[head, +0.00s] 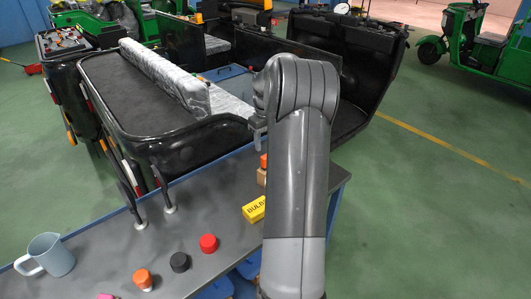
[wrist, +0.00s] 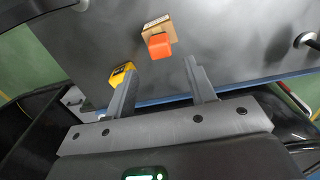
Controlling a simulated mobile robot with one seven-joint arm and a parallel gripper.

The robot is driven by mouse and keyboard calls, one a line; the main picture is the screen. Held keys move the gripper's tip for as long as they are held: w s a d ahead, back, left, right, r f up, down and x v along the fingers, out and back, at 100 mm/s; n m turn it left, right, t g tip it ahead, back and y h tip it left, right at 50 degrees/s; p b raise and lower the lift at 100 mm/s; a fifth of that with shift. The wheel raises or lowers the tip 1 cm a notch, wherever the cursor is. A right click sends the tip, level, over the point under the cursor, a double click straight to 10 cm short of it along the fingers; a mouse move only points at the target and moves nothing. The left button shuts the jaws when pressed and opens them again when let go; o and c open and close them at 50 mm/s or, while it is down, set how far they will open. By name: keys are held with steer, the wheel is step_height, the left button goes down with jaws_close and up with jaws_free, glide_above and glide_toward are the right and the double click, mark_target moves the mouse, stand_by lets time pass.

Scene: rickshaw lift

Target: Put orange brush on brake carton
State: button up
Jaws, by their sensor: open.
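A small orange block-like piece, apparently the orange brush (head: 264,160), appears to rest on a small brown carton (head: 262,178), apparently the brake carton, at the table's far end. In the wrist view the orange piece (wrist: 159,46) overlaps the near side of the brown carton (wrist: 154,26). My gripper (wrist: 160,66) is open, its two fingers apart and nothing held between them. The orange piece lies just beyond the fingertips, between their lines. I cannot tell whether any finger touches it. In the head view my arm hides most of the gripper.
A yellow BULB carton (head: 254,209) lies beside the brown carton. Red (head: 208,243), black (head: 180,262) and orange-topped (head: 143,279) round pieces stand nearer on the grey table (head: 110,250), with a blue-grey mug (head: 55,254) at left. A black rickshaw body (head: 190,140) stands behind.

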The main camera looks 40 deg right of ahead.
steer(key=s+a+r+t+h, duration=0.1)
steer(key=s+a+r, duration=0.2)
steer(key=a+r, duration=0.65)
steer(key=s+a+r+t+h, duration=0.1)
steer(key=s+a+r, duration=0.35)
steer(key=a, duration=0.85)
steer(key=s+a+t+y, duration=0.2)
steer(key=s+a+t, duration=0.1)
steer(key=s+a, duration=1.2)
steer(key=s, duration=0.3)
steer(key=shift+a+t, duration=0.25)
steer(key=shift+t, duration=0.05)
